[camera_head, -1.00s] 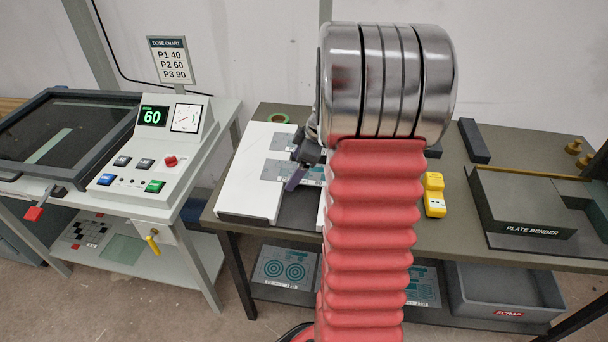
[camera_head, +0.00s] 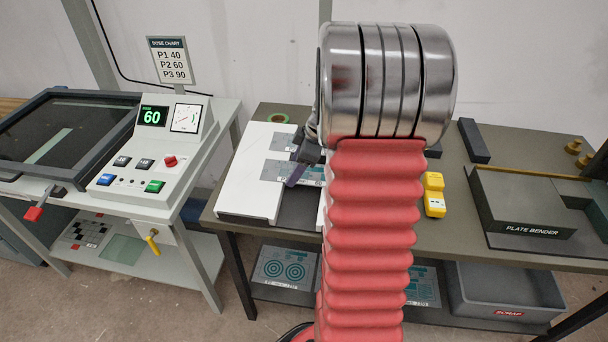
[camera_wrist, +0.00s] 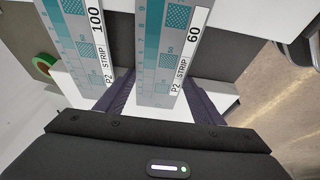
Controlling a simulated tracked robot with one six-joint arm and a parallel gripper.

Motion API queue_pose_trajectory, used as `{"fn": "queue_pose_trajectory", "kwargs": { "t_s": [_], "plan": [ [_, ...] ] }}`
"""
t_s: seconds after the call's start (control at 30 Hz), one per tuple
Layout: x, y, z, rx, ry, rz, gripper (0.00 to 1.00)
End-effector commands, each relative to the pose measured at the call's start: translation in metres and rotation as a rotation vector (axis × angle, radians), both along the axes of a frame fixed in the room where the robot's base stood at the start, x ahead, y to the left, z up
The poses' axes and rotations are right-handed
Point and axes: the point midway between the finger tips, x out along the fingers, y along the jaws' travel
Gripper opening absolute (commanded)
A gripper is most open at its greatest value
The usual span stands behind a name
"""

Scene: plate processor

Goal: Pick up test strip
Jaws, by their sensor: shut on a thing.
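Two grey and teal test strips show in the wrist view. One is labelled "P2 STRIP 60" (camera_wrist: 163,50) and the other, to its left, "P2 STRIP 100" (camera_wrist: 82,38). My gripper (camera_wrist: 158,92) has its two purple fingers on either side of the end of the 60 strip and is shut on it. In the head view my gripper (camera_head: 296,172) is low over the white rack on the bench, and my arm hides part of it and the strips.
A green tape roll (camera_head: 278,119) lies behind the white rack (camera_head: 250,180). The exposure unit's panel (camera_head: 150,165) is left, its display reading 60. A scrap bin (camera_head: 505,292) is below.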

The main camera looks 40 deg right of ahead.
Motion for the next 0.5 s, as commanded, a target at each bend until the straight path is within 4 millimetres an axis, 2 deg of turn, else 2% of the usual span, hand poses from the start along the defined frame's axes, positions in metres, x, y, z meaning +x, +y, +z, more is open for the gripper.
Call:
{"fn": "queue_pose_trajectory", "kwargs": {
  "t_s": [0.3, 0.5],
  "plan": [
    [0.000, 0.000, 0.003, -0.001, -0.001, 0.001, 0.41],
    [0.001, 0.000, 0.023, -0.003, -0.003, 0.000, 0.41]
  ]
}}
